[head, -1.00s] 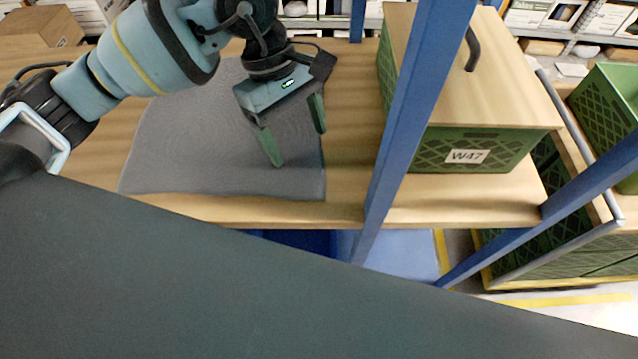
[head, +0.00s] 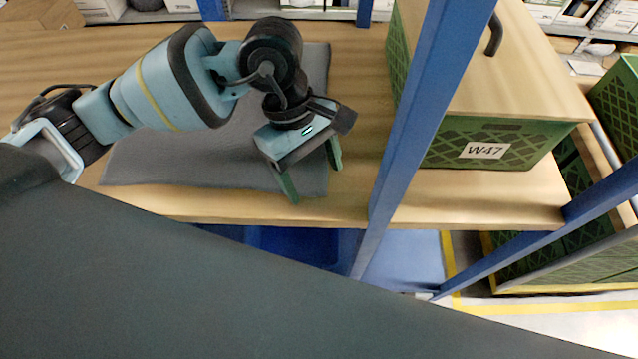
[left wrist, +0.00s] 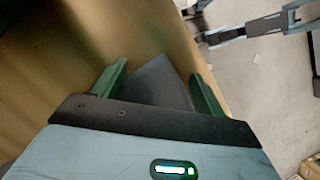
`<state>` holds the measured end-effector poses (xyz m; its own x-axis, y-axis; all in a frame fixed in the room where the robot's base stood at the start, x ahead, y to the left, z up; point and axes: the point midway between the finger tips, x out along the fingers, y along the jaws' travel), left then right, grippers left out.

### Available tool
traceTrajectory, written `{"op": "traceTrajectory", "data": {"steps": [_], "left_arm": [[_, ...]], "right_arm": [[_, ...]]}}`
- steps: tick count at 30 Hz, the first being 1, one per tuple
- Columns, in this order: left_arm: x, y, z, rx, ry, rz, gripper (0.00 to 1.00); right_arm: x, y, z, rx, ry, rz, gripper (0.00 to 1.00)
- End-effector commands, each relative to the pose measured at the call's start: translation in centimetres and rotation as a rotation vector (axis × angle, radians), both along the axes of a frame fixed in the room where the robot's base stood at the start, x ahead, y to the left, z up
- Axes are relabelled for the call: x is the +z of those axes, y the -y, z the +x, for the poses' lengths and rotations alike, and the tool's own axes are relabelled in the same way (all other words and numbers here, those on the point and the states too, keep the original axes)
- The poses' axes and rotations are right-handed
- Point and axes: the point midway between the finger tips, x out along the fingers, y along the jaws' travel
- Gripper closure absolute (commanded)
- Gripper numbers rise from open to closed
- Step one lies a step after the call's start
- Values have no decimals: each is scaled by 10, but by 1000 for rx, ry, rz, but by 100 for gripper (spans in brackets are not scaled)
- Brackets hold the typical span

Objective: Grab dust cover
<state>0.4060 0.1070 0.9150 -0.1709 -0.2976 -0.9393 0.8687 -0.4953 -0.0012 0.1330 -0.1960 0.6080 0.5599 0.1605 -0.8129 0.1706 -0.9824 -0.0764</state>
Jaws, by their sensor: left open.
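The dust cover (head: 225,155) is a grey cloth lying flat on the wooden shelf, partly hidden by my left arm. My left gripper (head: 315,182) is open over the cover's front right corner, its green fingers pointing down. In the left wrist view, a dark grey corner of the cover (left wrist: 158,85) shows between the two open fingers (left wrist: 158,82). I cannot tell whether the fingers touch it. My right gripper is not in view.
A blue rack post (head: 422,105) stands just right of the gripper. Behind it is a green crate (head: 445,145) labelled W47 with a wooden lid (head: 500,75). The shelf's front edge (head: 345,212) is close to the gripper. Bare shelf lies to the left.

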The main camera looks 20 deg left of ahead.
Motion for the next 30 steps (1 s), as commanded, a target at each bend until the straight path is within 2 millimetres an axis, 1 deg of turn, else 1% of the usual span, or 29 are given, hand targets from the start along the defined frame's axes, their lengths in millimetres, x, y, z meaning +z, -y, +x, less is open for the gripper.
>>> {"op": "traceTrajectory", "data": {"steps": [2,17,30], "left_arm": [[-3,1,0,0,1,0,27],[-4,2,-1,-1,1,-1,27],[-4,2,0,1,2,-1,56]], "right_arm": [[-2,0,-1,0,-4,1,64],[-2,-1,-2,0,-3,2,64],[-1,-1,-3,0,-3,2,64]]}}
